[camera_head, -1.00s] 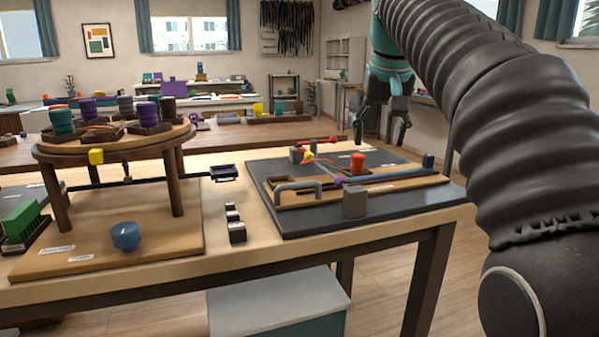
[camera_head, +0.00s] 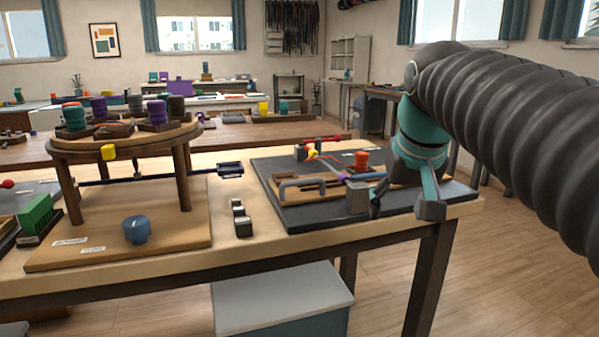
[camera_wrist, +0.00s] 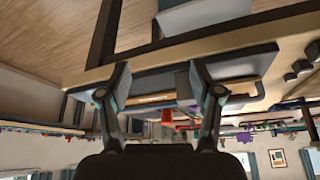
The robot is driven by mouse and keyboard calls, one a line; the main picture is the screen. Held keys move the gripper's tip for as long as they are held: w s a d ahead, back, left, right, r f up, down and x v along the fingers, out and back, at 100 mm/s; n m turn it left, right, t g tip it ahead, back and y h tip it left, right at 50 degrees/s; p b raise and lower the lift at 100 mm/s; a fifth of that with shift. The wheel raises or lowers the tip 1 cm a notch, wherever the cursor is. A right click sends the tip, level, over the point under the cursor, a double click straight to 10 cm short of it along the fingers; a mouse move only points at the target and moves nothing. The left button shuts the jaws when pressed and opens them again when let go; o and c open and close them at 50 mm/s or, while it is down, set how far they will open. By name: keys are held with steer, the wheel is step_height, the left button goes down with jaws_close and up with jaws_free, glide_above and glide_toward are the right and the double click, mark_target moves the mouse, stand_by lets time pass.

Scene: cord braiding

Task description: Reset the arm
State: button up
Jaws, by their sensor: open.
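My gripper (camera_head: 405,209) is open and empty at the front right corner of the dark board (camera_head: 300,222) on the workbench. In the wrist view its two fingers (camera_wrist: 160,92) are spread apart, with the bench edge and the board beyond them. The picture is upside down there.
A round braiding stand (camera_head: 125,148) with several coloured spools stands at the left. A blue knob (camera_head: 137,229) sits in front of it. Small black blocks (camera_head: 242,219) lie between stand and board. A grey-lidded bin (camera_head: 280,300) is under the bench. Open floor lies at the right.

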steer(key=s+f, duration=0.7)
steer(key=f, duration=0.3)
steer(key=s+f, duration=0.8)
steer(key=f, duration=0.2)
steer(key=shift+f+t, duration=0.3)
steer(key=shift+f, duration=0.05)
